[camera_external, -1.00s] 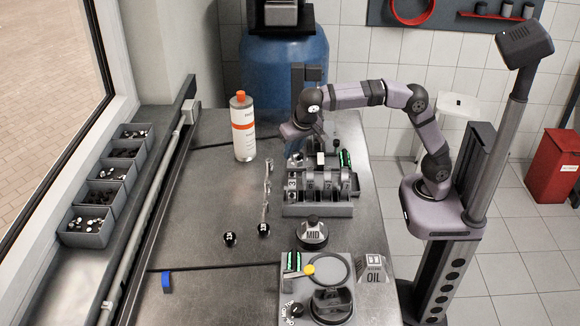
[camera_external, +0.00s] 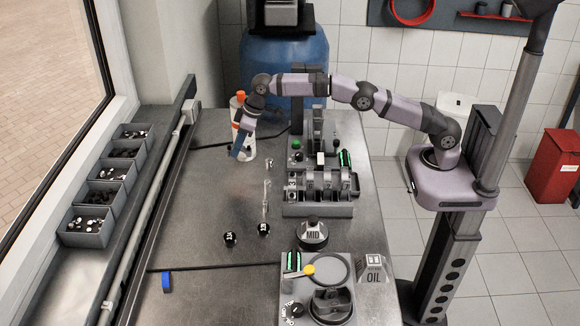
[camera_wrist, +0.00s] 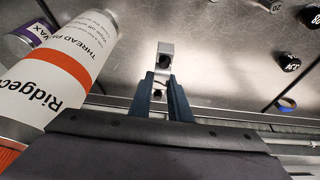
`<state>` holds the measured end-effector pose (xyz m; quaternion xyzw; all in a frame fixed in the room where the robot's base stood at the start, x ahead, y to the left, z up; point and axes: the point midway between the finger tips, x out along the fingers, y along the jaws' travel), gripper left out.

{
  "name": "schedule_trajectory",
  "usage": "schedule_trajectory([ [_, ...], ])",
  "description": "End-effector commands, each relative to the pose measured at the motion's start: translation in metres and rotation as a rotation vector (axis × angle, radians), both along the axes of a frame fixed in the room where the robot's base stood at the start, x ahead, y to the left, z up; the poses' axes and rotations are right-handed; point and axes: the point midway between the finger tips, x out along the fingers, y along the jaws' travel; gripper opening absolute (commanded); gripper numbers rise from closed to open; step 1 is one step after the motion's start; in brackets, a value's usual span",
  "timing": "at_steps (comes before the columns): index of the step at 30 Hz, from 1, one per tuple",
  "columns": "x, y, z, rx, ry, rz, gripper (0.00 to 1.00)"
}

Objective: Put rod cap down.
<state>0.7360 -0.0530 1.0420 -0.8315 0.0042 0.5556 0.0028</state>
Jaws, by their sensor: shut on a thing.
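The rod cap (camera_wrist: 166,52) is a small silver metal block with a round dark hole. In the wrist view it sits between the tips of my gripper's (camera_wrist: 160,88) two dark blue fingers, which are shut on it. In the external view my gripper (camera_external: 238,153) points down over the far left part of the metal bench, in front of the spray-type bottle. The rod cap is too small to make out there. I cannot tell whether it touches the bench top.
A white bottle with an orange band (camera_wrist: 58,68) stands close left of my gripper in the wrist view. Black round caps (camera_external: 230,239) and a silver rod (camera_external: 266,195) lie on the bench. The engine block (camera_external: 318,190) stands right. Open bench lies at the front left.

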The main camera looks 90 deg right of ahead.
Motion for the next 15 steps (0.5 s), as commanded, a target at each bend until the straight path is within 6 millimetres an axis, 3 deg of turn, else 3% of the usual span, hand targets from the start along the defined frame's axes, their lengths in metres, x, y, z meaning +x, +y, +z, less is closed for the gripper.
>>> schedule_trajectory([
  [8, 0.001, -0.001, -0.003, 0.001, 0.000, 0.011, 0.00],
  [15, 0.001, -0.001, -0.032, 0.000, 0.003, 0.010, 0.00],
])
